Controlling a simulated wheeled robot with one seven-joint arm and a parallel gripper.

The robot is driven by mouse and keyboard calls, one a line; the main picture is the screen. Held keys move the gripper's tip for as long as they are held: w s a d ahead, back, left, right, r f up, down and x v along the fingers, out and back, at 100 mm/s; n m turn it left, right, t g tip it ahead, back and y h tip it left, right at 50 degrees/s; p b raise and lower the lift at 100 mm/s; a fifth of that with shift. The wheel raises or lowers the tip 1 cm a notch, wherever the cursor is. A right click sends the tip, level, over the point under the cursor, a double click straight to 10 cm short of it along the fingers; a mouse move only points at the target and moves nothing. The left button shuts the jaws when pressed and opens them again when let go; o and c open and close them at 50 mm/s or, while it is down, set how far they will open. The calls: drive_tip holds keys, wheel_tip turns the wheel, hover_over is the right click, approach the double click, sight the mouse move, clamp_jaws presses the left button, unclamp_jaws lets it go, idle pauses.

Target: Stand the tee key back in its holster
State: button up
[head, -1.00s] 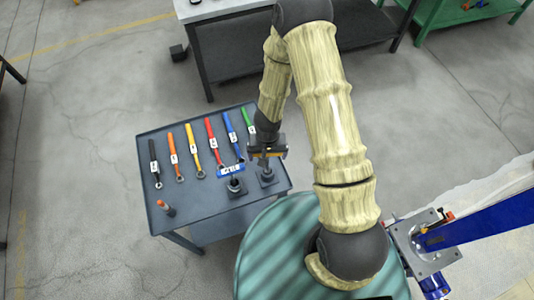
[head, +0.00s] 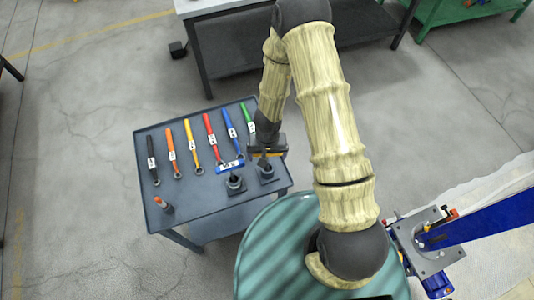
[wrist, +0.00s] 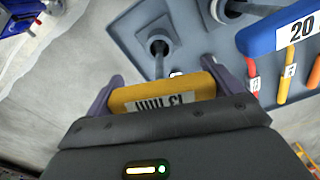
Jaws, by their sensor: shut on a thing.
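My gripper (head: 266,151) is shut on the yellow handle of a tee key (wrist: 165,98), above the right end of the blue-grey bench. The handle's label is upside down in the wrist view and lies between the two fingers. A dark holster (head: 267,174) stands just below the gripper; it also shows in the wrist view (wrist: 158,36). A dark shaft shows between handle and holster, but I cannot tell whether its tip is inside. Left of it, a second holster (head: 235,185) has a blue tee key marked 20 (wrist: 281,30) over it.
Several coloured wrenches lie in a row on the bench (head: 205,196), behind and left of the holsters. An orange-topped peg (head: 162,205) stands at its front left corner. A green round top (head: 275,235) is close at the front right. A blue jack (head: 430,245) stands farther right.

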drive_tip(key=shift+f+b, duration=0.35)
drive_tip(key=shift+f, duration=0.15)
drive_tip(key=o, duration=1.1)
wheel_tip(320, 180, up, 18)
drive_tip(key=p, duration=0.8)
drive_tip(key=shift+f, duration=0.25)
